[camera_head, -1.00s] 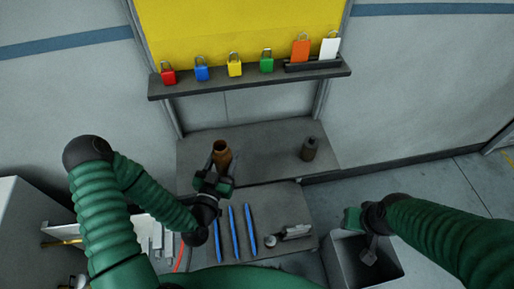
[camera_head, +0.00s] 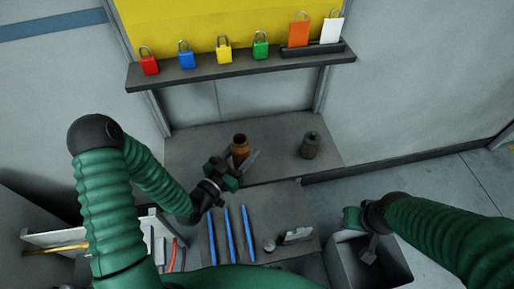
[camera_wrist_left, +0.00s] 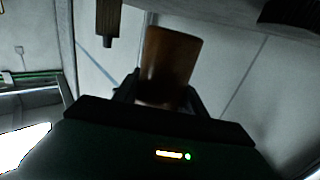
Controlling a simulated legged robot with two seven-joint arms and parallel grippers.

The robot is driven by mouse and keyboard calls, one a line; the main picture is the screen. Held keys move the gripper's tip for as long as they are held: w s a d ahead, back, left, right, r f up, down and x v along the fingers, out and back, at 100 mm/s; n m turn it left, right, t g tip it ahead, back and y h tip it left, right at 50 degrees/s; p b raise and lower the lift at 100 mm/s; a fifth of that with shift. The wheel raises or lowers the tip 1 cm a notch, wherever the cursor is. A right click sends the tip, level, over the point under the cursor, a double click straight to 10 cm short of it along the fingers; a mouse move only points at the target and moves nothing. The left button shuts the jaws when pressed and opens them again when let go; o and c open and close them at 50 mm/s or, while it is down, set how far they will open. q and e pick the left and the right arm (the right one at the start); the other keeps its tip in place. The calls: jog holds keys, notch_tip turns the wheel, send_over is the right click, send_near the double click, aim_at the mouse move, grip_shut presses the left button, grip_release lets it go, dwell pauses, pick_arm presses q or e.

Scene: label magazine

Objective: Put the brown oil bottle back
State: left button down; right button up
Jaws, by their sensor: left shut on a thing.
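The brown oil bottle (camera_head: 240,146) is upright at the lower grey shelf, left of a dark grey bottle. My left gripper (camera_head: 238,162) is shut on it from the front left. In the left wrist view the brown bottle (camera_wrist_left: 168,62) sits between the two fingers (camera_wrist_left: 162,98), a little tilted in the picture. I cannot tell whether its base touches the shelf, as the gripper hides it. My right gripper (camera_head: 368,235) hangs over a grey bin at the lower right; its finger opening is unclear.
The lower shelf (camera_head: 285,165) has free room between the brown bottle and the dark grey bottle (camera_head: 310,146). Above, a ledge (camera_head: 200,76) carries several coloured padlocks and two tags. Blue pens (camera_head: 229,235) lie in front. A grey bin (camera_head: 345,265) stands lower right.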

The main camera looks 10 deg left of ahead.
pick_arm(q)
jog(key=w+d+f, duration=0.2)
jog(key=w, duration=0.1)
jog(key=w+d+f+b, duration=0.1)
jog(key=shift+w+f, duration=0.15)
jog(key=shift+w, duration=0.2)
jog(key=shift+f, duration=0.45)
jog(key=shift+a, duration=0.1)
jog(key=c, duration=0.6)
grip_release()
jog(key=shift+c, duration=0.2)
